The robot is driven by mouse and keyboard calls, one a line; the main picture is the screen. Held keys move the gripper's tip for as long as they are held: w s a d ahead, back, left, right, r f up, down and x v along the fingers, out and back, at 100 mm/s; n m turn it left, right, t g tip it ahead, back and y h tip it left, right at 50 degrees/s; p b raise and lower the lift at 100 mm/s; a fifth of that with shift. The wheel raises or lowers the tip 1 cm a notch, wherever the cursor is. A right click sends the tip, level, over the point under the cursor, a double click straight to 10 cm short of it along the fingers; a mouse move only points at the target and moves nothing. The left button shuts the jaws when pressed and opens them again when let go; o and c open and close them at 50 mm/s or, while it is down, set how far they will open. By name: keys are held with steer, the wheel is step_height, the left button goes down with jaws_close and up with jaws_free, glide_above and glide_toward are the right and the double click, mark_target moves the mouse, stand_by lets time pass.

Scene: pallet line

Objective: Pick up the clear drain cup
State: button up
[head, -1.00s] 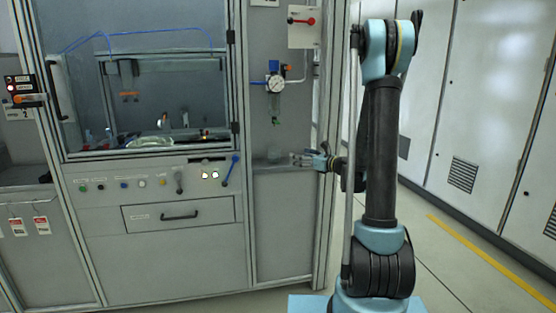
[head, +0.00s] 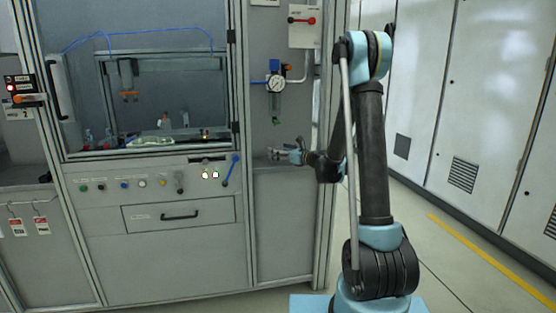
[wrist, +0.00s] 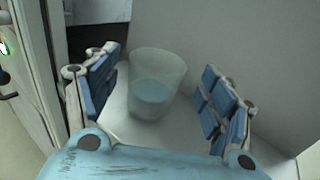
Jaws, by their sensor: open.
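The clear drain cup (wrist: 155,88) stands upright on a pale ledge in the wrist view, with bluish liquid in its lower part. My gripper (head: 275,153) is open, its blue-padded fingers spread to the left and right of the cup with a gap on each side. The cup appears ahead of the palm, between the lines of the fingers, and is not held. In the head view my gripper is at the ledge below the filter regulator (head: 275,84); I cannot make out the cup clearly there.
A grey wall panel rises close behind the cup. A drawer (head: 180,215) is lower left. The floor at right is open, with a yellow line (head: 490,255).

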steer(key=x, duration=0.3)
steer(key=shift+w+a, duration=0.25)
steer(key=shift+a, duration=0.05)
steer(key=c, duration=1.2)
steer(key=shift+o, duration=0.2)
